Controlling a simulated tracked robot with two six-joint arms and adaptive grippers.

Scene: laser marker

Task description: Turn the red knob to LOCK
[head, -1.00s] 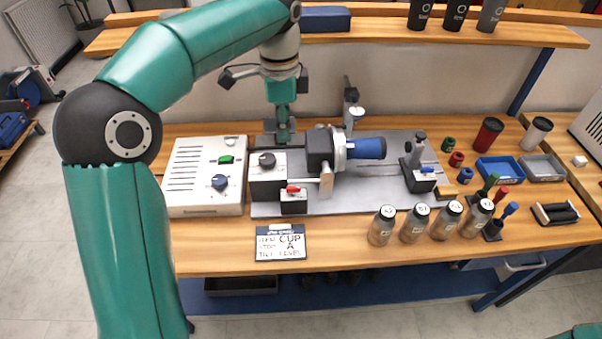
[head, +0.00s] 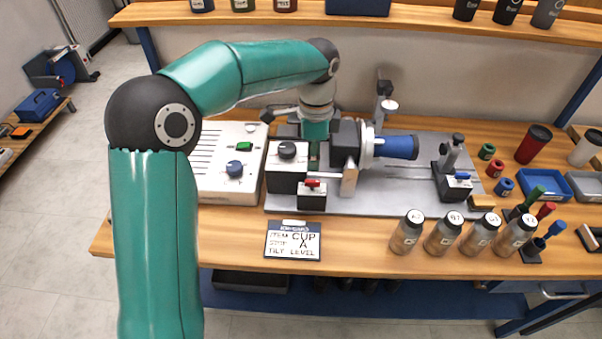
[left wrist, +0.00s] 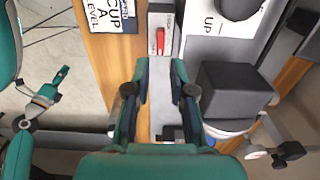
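The red knob (head: 312,184) is a small lever on top of a black and white block (head: 312,201) at the front of the grey fixture plate. In the left wrist view the red knob (left wrist: 160,41) lies just beyond the fingertips, in line with the gap between them. My left gripper (head: 314,158) is behind the block, beside the larger black-knob box, and partly hidden. In the left wrist view its two fingers (left wrist: 160,68) are apart with nothing between them. Teal parts of mine, apparently my right arm and gripper (left wrist: 45,95), show at the left edge there; the finger state is unclear.
A box with a black knob (head: 287,151) stands left of the gripper, and a chuck holding a blue cup (head: 400,147) right of it. A control box (head: 228,180) is further left. A card (head: 293,240) lies in front; steel bottles (head: 407,232) stand front right.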

